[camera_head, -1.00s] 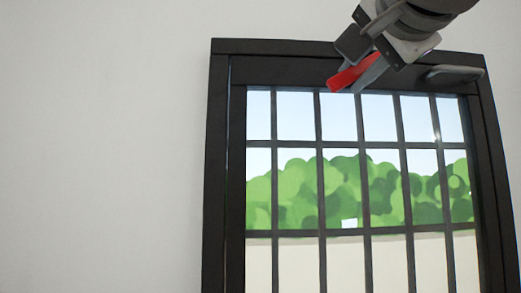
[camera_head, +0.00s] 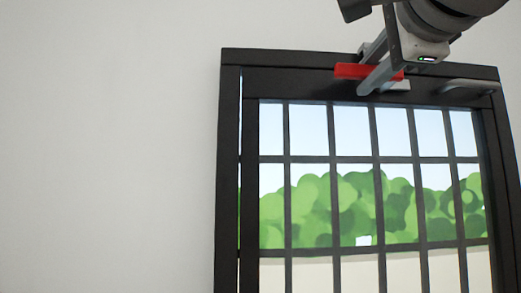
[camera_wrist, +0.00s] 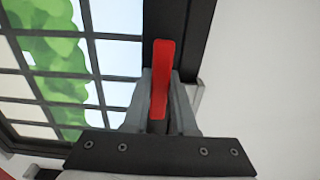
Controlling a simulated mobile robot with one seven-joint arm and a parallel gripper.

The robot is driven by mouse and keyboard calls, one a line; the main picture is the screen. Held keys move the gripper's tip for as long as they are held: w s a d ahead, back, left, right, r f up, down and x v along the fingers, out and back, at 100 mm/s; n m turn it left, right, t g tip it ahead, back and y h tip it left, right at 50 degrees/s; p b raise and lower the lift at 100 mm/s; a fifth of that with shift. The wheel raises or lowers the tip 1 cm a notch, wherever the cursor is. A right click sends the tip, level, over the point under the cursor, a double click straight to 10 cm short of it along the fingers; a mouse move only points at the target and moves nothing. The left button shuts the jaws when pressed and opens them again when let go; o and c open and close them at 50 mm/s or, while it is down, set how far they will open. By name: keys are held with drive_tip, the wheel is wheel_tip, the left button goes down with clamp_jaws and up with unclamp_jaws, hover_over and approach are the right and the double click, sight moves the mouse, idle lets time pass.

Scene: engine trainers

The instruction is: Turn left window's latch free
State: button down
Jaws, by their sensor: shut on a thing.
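The window (camera_head: 239,170) has a dark frame and a barred pane over a view of green bushes. Its red latch handle (camera_head: 352,71) is at the top rail and lies nearly level in the head view. My gripper (camera_head: 378,80) reaches in from the upper right and is shut on the latch. In the wrist view the red latch (camera_wrist: 161,75) stands upright between the two grey fingers of my gripper (camera_wrist: 160,100). The latch's pivot and part of its base are hidden behind the fingers.
A grey handle-like fitting (camera_head: 470,86) sits on the top rail, right of my gripper. The plain pale wall (camera_head: 110,150) to the left is clear.

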idle(0.4)
drive_tip(key=c, duration=0.7)
unclamp_jaws()
drive_tip(key=shift+s+r, duration=0.1)
